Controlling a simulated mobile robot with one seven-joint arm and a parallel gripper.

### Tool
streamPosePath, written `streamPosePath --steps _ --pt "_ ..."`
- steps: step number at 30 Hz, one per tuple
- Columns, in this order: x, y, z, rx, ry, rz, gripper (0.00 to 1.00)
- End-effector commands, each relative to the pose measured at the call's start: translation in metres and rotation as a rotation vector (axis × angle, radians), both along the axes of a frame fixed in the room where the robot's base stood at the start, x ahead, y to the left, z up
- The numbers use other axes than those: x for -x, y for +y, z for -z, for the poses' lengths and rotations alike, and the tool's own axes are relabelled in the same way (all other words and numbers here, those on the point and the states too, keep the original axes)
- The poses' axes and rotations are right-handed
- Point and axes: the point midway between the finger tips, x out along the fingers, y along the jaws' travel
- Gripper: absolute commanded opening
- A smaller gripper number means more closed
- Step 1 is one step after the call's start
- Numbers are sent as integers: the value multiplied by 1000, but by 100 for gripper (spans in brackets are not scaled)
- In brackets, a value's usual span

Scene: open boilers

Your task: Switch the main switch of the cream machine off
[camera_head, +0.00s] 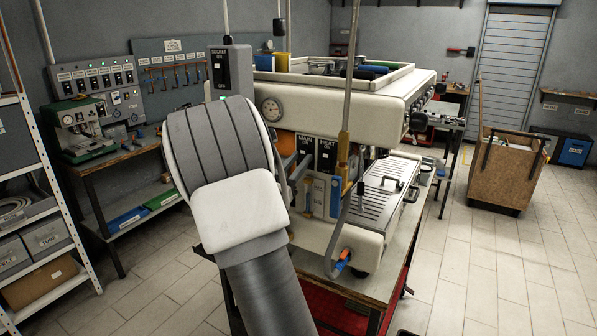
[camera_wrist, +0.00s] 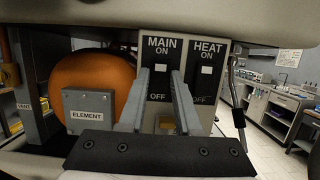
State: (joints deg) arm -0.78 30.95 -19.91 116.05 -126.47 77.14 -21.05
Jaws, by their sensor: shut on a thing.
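The cream machine (camera_head: 345,100) stands on a bench in the middle of the head view. Its black main switch panel (camera_wrist: 161,55), marked MAIN, ON and OFF, faces me beside the heat switch panel (camera_wrist: 205,65). Each panel shows a small white mark below ON. My gripper (camera_wrist: 166,76) is at the main switch, with a grey finger on either side of its panel, shut on the switch. The fingers cover part of both panels, and the exact lever position is unclear. In the head view my arm hides most of the gripper.
An orange round vessel (camera_wrist: 90,85) and a grey ELEMENT box (camera_wrist: 88,108) sit left of the fingers. A pipe (camera_head: 346,120) rises before the machine at right. The right floor has free room.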

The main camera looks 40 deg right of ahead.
Motion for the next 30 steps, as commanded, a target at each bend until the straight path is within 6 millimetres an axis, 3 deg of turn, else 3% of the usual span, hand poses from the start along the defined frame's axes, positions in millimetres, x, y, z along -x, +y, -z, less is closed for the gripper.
streamPosePath --steps 11,12,17,26,30 --pt "0 0 0 10 -4 0 0" --pt "0 0 0 10 -4 0 36" --pt "0 0 0 10 -4 0 62" --pt "0 1 1 9 -4 -1 62" --pt "4 13 5 8 -4 -3 62"
